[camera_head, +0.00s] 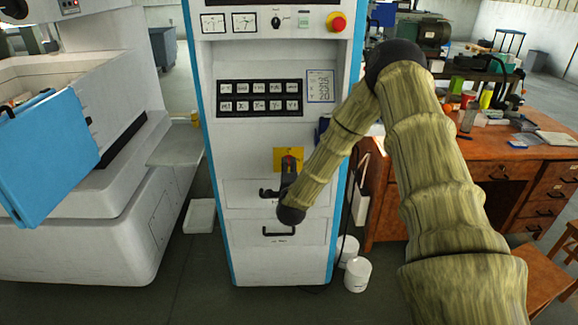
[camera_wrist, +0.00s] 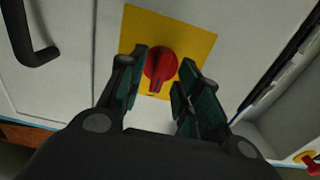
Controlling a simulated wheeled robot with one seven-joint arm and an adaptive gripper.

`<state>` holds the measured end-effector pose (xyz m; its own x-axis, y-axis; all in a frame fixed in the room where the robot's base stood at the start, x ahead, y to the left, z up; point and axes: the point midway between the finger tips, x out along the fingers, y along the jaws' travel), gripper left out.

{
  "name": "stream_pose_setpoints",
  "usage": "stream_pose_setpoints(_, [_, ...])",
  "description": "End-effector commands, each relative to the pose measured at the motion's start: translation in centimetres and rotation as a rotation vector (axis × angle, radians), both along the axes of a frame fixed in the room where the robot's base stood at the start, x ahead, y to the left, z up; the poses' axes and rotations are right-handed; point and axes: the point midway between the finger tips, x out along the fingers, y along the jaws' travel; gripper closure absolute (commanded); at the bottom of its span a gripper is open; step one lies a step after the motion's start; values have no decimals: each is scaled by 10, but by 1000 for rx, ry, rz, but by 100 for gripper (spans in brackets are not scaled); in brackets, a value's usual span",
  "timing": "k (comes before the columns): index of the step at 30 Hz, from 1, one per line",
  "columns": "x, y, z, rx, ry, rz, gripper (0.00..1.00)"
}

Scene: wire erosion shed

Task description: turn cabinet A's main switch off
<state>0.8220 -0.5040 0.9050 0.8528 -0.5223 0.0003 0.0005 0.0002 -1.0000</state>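The cabinet (camera_head: 262,140) is tall and white with blue edges; no letter A can be read on it. Its switch is a red rotary knob (camera_wrist: 160,62) on a yellow plate (camera_wrist: 195,43), and the plate also shows in the head view (camera_head: 279,156). The knob's pointer end faces toward the bottom of the wrist picture. My gripper (camera_wrist: 163,76) is open, with one finger on each side of the knob. Contact with the knob cannot be told. In the head view my gripper (camera_head: 289,172) partly covers the plate and knob.
A black drawer handle (camera_head: 279,233) is below the switch. A red emergency button (camera_head: 337,21) is at the cabinet's top right. A white machine with a blue panel (camera_head: 45,155) stands left. A cluttered wooden desk (camera_head: 490,150) stands right. White buckets (camera_head: 357,274) sit by the cabinet's foot.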

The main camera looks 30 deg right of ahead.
Motion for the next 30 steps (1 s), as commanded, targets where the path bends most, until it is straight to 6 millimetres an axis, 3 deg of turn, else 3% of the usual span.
stream_pose_setpoints(12, [7,-4,-1,1,1,0,66])
stream_pose_setpoints(14, [7,-4,-1,1,1,0,74])
stream_pose_setpoints(18, [7,-4,-1,1,1,0,99])
stream_pose_setpoints(30, [6,-5,-1,-26,18,0,100])
